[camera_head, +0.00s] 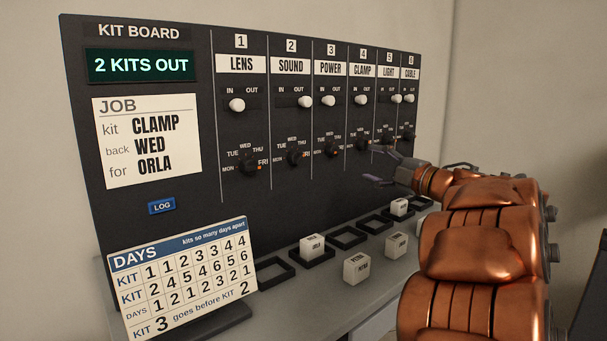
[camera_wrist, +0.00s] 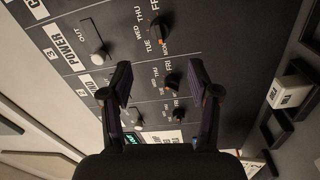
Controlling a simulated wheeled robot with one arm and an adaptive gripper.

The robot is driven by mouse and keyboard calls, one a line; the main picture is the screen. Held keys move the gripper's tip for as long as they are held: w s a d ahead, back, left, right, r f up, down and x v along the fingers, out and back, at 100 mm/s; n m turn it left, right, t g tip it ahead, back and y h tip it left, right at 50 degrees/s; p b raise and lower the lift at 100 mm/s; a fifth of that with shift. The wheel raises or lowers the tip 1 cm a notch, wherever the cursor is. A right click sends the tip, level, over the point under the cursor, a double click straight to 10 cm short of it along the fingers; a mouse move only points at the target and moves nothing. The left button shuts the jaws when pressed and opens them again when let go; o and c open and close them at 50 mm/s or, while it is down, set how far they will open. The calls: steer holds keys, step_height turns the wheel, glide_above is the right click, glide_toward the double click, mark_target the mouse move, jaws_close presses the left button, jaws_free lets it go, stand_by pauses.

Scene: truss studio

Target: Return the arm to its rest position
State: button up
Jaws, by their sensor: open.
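The board's POWER slide switch (camera_wrist: 97,47) and several day dials, such as one dial (camera_wrist: 158,30), lie beyond the fingers. The fingers look apart from the board, though the exact gap is hard to tell. My arm hides part of the board's lower right side.
A DAYS card (camera_head: 185,280) stands at the front left. White labelled blocks, such as the ORLA block (camera_head: 312,246), sit on a grey shelf (camera_head: 300,295) among black square frames (camera_head: 347,236). A JOB card (camera_head: 147,140) is on the board. Open space lies right of the board.

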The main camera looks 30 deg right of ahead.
stand_by(0.3)
step_height(320, 180, up, 6)
steer(key=w+d+m+h+p, duration=0.2)
steer(key=d+m+h+p, duration=0.1)
steer(key=m+h, duration=0.65)
steer(key=s+a+f+m+g+p, duration=0.3)
steer(key=s+a+f+m+g, duration=0.3)
steer(key=f, duration=0.3)
steer(key=s+a+f+m+g+p, duration=0.2)
steer(key=s+a+f+m+g, duration=0.25)
steer(key=s+a+f, duration=0.35)
steer(key=s+a+f+g+y+p, duration=0.1)
steer(key=s+a+f+g, duration=0.2)
steer(key=s+a, duration=0.3)
steer(key=s+a+f+n+g+y+p, duration=0.1)
steer(key=s+a+f+g+y, duration=0.1)
steer(key=s+a, duration=0.5)
steer(key=s+a+f+g+y+p, duration=0.1)
steer(key=s+a+f+g+y, duration=0.1)
steer(key=s+a+f+g, duration=0.2)
steer(key=s+a+f, duration=0.1)
steer(key=s+a, duration=0.2)
steer(key=s, duration=0.4)
steer(key=shift+f, duration=0.35)
steer(key=shift+s+d+g, duration=0.1)
steer(key=shift+d+g, duration=0.05)
steer(key=shift+g, duration=0.1)
